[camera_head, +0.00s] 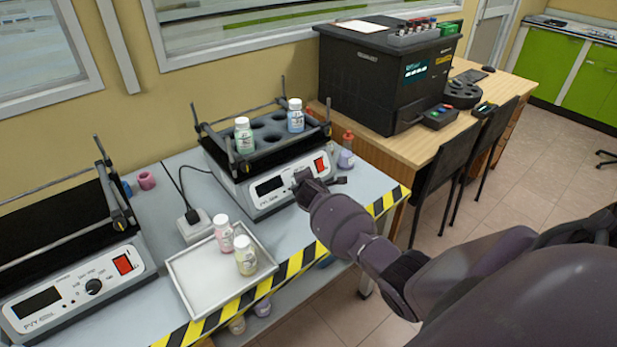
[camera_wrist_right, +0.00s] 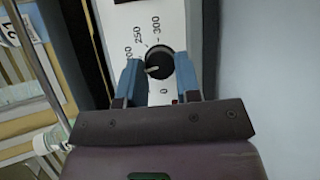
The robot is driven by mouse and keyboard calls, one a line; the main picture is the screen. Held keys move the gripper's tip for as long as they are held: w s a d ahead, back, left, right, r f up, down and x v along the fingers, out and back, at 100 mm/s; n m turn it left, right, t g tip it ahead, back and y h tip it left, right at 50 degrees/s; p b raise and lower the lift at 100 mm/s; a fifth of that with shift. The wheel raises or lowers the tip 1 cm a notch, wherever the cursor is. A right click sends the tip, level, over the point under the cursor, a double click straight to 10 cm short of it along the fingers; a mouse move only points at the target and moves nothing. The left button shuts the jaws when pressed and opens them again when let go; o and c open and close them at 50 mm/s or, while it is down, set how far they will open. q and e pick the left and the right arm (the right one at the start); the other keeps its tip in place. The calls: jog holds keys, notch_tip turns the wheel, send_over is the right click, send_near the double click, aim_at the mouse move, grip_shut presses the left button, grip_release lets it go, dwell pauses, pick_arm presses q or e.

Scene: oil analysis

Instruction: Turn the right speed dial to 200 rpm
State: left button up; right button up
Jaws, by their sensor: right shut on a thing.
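The right shaker (camera_head: 258,180) stands on the bench with a dark display and a red switch on its front. Its black speed dial (camera_wrist_right: 159,62) shows in the right wrist view, on a white panel marked 0, 200, 250 and 300. The dial's white pointer line points left and slightly down; its exact reading is hard to tell. My right gripper (camera_wrist_right: 158,80) has its blue fingers on both sides of the dial and is shut on it. In the head view the right gripper (camera_head: 305,185) covers the dial. My left gripper is not in view.
A white tray (camera_head: 188,287) with two bottles (camera_head: 245,255) lies left of my right gripper. Another shaker (camera_head: 75,285) stands at the left. Two bottles (camera_head: 295,115) sit in the right shaker's black rack. A yellow-black striped edge (camera_head: 290,267) borders the bench.

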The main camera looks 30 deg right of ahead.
pick_arm(q)
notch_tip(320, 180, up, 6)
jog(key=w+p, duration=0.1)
jog(key=p, duration=0.2)
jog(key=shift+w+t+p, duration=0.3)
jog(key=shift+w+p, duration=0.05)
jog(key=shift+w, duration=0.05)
pick_arm(e)
jog(key=shift+r+m+g+y, duration=0.1)
jog(key=shift+m+g+y, duration=0.4)
jog(key=shift+m, duration=0.75)
jog(key=shift+r+m+g+y, duration=0.1)
jog(key=shift+m+g+y, duration=0.1)
jog(key=shift+m+g, duration=0.8)
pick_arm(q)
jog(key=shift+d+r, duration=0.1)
pick_arm(e)
jog(key=shift+m, duration=0.35)
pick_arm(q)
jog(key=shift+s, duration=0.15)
pick_arm(e)
jog(key=o, duration=0.9)
jog(key=shift+w, duration=0.1)
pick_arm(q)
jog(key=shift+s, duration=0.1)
